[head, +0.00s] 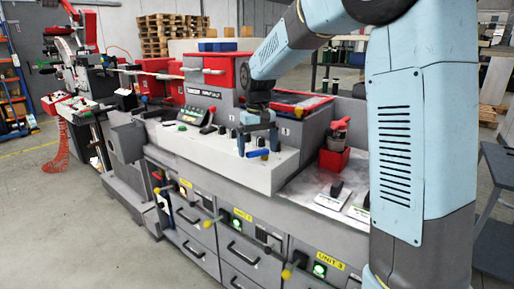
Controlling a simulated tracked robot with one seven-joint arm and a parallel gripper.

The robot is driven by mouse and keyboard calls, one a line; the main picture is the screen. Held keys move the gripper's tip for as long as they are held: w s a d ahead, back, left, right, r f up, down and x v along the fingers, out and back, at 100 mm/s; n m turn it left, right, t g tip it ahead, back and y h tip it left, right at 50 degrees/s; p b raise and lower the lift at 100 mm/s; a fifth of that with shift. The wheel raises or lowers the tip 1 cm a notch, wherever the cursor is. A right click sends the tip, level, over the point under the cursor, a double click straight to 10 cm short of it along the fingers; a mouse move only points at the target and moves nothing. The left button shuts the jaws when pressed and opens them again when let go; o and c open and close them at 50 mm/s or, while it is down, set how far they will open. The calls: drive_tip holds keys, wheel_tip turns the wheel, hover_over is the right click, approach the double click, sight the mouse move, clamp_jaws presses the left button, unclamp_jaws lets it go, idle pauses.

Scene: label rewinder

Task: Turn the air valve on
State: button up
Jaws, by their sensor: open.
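A small blue handle (257,153) with a yellowish end shows at the fingertips, lying roughly level. It looks like the air valve's lever, but no label on it can be read. I cannot tell whether the fingers touch it or stand just in front of it. The valve body is hidden or too small to make out.
A control panel with a green screen (191,115) and dark knobs sit left of my gripper. A red box (334,160) with tools stands on the right worktop. Yellow-knobbed levers (290,271) stick out from the drawer fronts (243,253). Floor is clear at front left.

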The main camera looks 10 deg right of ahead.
sight(258, 151)
wheel_tip(258, 151, up, 13)
drive_tip(key=shift+r, duration=0.15)
idle(0.4)
drive_tip(key=s+d+m+t, duration=0.1)
drive_tip(key=s+d+t, duration=0.1)
drive_tip(key=s+d, duration=0.45)
drive_tip(key=s+d+m+t, duration=0.1)
drive_tip(key=s+d, duration=0.2)
drive_tip(key=s, duration=0.7)
drive_tip(key=s+d+f+t, duration=0.1)
drive_tip(key=s+d+f, duration=0.1)
drive_tip(key=s, duration=0.4)
drive_tip(key=s+d+f+m+t, duration=0.1)
drive_tip(key=s+d+f, duration=0.1)
drive_tip(key=s+f, duration=0.3)
drive_tip(key=shift+s+d+t, duration=0.3)
drive_tip(key=shift+s+d, duration=0.1)
drive_tip(key=shift+s, duration=0.5)
